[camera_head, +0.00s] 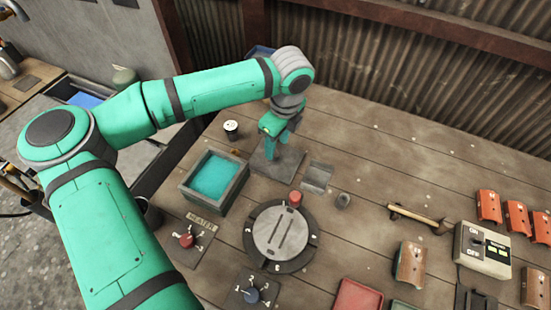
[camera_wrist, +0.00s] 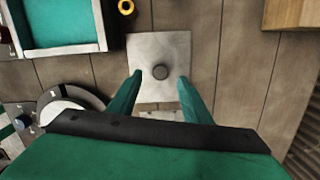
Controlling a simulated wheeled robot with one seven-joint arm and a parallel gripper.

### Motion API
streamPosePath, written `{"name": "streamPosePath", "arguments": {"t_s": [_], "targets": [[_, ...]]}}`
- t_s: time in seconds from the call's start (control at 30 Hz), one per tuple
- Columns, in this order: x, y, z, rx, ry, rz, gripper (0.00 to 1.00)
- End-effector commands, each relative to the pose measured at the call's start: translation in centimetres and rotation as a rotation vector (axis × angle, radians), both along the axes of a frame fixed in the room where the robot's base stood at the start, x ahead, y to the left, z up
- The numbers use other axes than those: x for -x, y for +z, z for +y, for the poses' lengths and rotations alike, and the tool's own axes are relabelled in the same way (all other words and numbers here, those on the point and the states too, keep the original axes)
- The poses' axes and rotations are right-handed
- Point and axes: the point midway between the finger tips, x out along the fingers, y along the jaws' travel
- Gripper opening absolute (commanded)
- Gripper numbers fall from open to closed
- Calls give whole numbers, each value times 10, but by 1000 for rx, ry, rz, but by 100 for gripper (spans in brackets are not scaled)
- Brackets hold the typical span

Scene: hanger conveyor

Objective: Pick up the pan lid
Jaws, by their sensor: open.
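A square grey plate with a round dark knob, which looks like the pan lid (camera_wrist: 174,45), lies flat on the wooden table. In the head view the lid (camera_head: 288,165) shows partly behind my gripper (camera_head: 270,148). In the wrist view my gripper (camera_wrist: 161,77) is open. Its two green fingertips are on either side of the knob (camera_wrist: 160,73) as seen from above, with gaps to it. I cannot tell how high the fingertips are over the lid. The gripper holds nothing.
A grey tray with a teal inside (camera_head: 188,197) stands left of the lid. A round slotted dial (camera_head: 255,246) sits in front, a small can (camera_head: 231,129) behind left. A grey bracket (camera_head: 316,178) is close on the right.

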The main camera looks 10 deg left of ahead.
Motion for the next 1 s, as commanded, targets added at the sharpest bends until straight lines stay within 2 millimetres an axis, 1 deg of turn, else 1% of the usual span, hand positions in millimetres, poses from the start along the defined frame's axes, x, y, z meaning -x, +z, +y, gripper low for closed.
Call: {"name": "streamPosePath", "arguments": {"t_s": [0.1, 0.23, 0.33, 0.5, 0.67, 0.7, 1.0], "targets": [[-1, -18, 1, 2, 0, 2, 45], [-2, -34, 3, 3, 0, 1, 45], [-3, -38, 4, 0, 0, -1, 45], [-3, -38, 4, 0, 0, -1, 45], [-3, -38, 4, 0, 0, -1, 7], [-3, -38, 4, 0, 0, -1, 3], [-3, -35, 4, 1, 0, -2, 3]]}}
